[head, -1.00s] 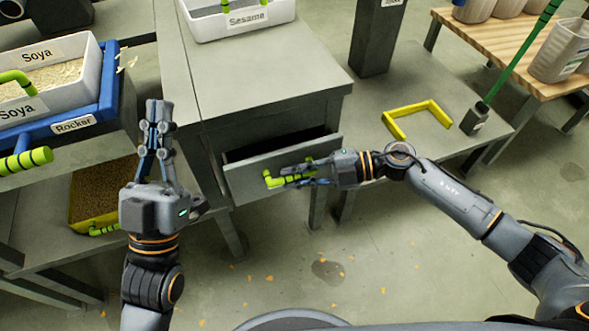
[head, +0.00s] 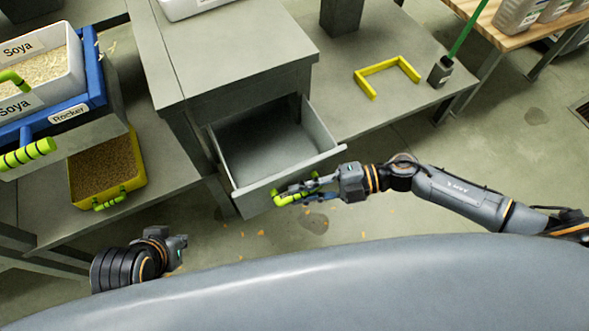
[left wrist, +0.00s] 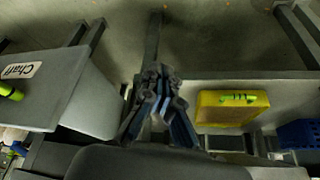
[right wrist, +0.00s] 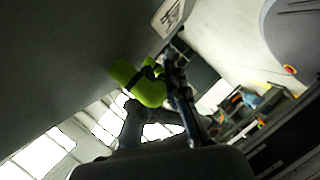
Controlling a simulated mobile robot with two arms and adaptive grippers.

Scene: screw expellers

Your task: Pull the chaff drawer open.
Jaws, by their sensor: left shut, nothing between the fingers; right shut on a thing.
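The chaff drawer (head: 250,206) is pulled well out of the grey cabinet in the head view, and its inside looks empty. My right gripper (head: 290,190) is shut on the drawer's lime green handle (head: 282,200). The right wrist view shows the handle (right wrist: 147,88) between the fingers, against the drawer front. My left gripper (head: 180,250) is low at the left in the head view, apart from the drawer. In the left wrist view its fingers (left wrist: 158,88) are shut and empty, and the drawer with its "Chaff" label (left wrist: 20,71) shows at left.
A yellow bracket (head: 388,75) and a green-handled tool (head: 440,72) are on the right bench.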

